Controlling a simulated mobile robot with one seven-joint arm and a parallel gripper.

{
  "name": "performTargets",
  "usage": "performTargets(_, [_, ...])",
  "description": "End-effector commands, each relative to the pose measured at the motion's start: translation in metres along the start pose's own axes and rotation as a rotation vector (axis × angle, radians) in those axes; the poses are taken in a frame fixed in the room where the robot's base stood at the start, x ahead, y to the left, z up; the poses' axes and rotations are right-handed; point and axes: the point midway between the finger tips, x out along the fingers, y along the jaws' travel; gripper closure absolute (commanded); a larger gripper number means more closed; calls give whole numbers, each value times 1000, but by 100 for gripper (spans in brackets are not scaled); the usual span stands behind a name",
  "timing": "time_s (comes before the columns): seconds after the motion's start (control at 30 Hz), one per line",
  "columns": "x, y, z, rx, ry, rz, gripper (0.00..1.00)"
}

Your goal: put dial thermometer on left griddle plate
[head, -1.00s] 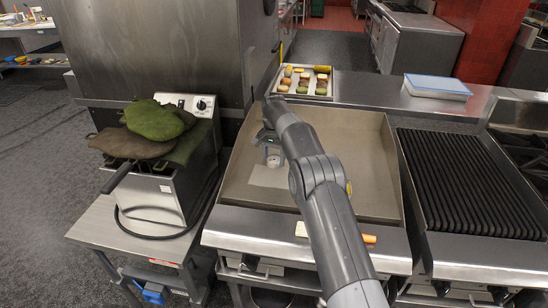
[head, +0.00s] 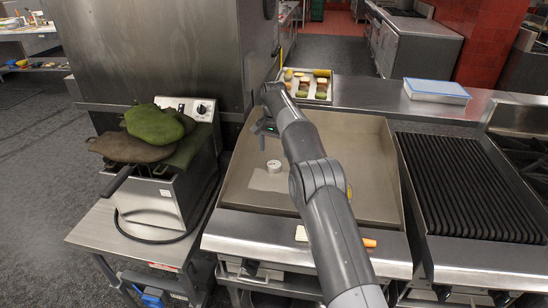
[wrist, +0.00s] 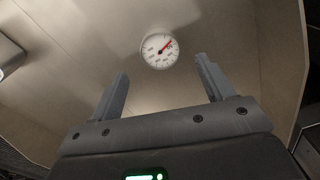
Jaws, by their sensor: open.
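The dial thermometer (head: 274,166) is a small round white-faced gauge with a red needle. It lies face up on the left griddle plate (head: 345,160), the flat steel one, toward its left side. In the wrist view the thermometer (wrist: 160,48) shows beyond my fingertips, between their lines and touching neither. My gripper (wrist: 163,82) is open and empty. In the head view my gripper (head: 266,128) is above the plate, up-picture from the thermometer, and partly hidden by my arm.
A fryer with green and brown mitts (head: 158,122) on it stands left of the griddle. A black ribbed grill (head: 470,185) is to the right. A tray of food (head: 318,86) and a blue-lidded container (head: 436,90) sit behind. An orange-handled tool (head: 369,242) lies at the front edge.

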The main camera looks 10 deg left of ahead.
Motion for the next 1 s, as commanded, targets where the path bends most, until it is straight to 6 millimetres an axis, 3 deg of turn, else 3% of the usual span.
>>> performTargets(0.47, [-25, 5, -1, -2, 5, -4, 26])
performTargets(0.57, [-46, 17, -2, -7, 18, -13, 26])
performTargets(0.77, [-109, 61, 5, -31, 59, -40, 26])
performTargets(1.0, [-175, 121, 32, -65, 118, -68, 26])
